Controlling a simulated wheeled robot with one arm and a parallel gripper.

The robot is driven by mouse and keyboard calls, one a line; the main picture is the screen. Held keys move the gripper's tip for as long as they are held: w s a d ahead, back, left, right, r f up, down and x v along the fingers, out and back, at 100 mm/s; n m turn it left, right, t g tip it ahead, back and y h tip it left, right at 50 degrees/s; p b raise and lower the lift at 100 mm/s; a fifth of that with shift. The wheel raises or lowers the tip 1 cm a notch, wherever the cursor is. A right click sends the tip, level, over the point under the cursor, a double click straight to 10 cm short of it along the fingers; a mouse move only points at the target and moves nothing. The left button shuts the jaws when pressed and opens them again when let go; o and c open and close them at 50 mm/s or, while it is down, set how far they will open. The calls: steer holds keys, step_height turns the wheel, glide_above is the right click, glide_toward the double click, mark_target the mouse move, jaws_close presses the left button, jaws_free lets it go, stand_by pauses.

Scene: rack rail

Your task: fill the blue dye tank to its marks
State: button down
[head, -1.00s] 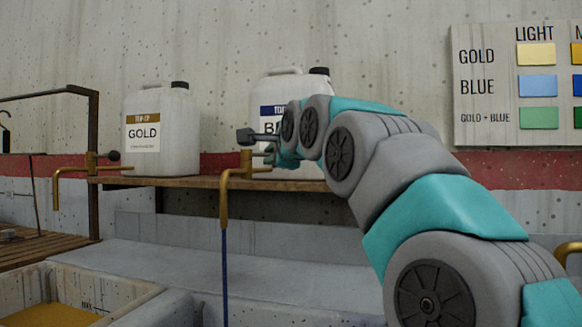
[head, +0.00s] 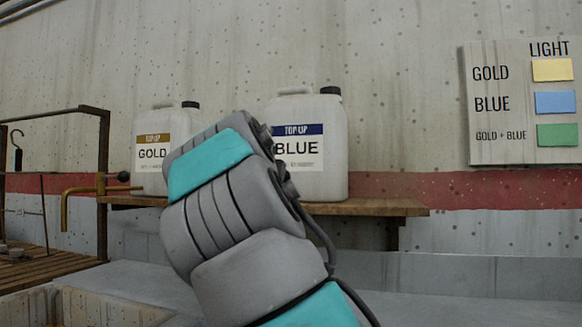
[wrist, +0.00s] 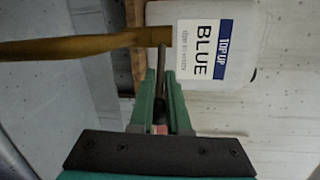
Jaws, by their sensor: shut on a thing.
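A white jug labelled BLUE (head: 330,150) stands on the wooden shelf and also shows sideways in the wrist view (wrist: 240,40). In the wrist view, the brass tap (wrist: 80,47) runs in from the left, with a thin dark lever (wrist: 162,62) coming off its end. My gripper (wrist: 162,82) has its teal fingers shut on this lever, below the brass end. In the head view my arm hides the gripper and this tap. The blue dye tank and its marks are not visible, and I see no blue stream.
A white GOLD jug (head: 150,125) stands at left on the shelf (head: 385,207), partly behind my arm. A second brass tap (head: 85,190) sticks out below it. A pale basin edge (head: 95,305) shows at lower left. A colour chart (head: 500,150) hangs at right.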

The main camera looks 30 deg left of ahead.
steer(key=shift+s+a+r+m+t+h+p, duration=0.15)
steer(key=shift+s+m+t+h+p, duration=0.15)
steer(key=shift+m+h+p, duration=0.6)
steer(key=shift+s+f, duration=0.1)
steer(key=shift+f, duration=0.15)
steer(key=c, duration=0.9)
jaws_free()
steer(key=shift+s, duration=0.15)
steer(key=shift+v, duration=3.75)
steer(key=shift+a, duration=0.1)
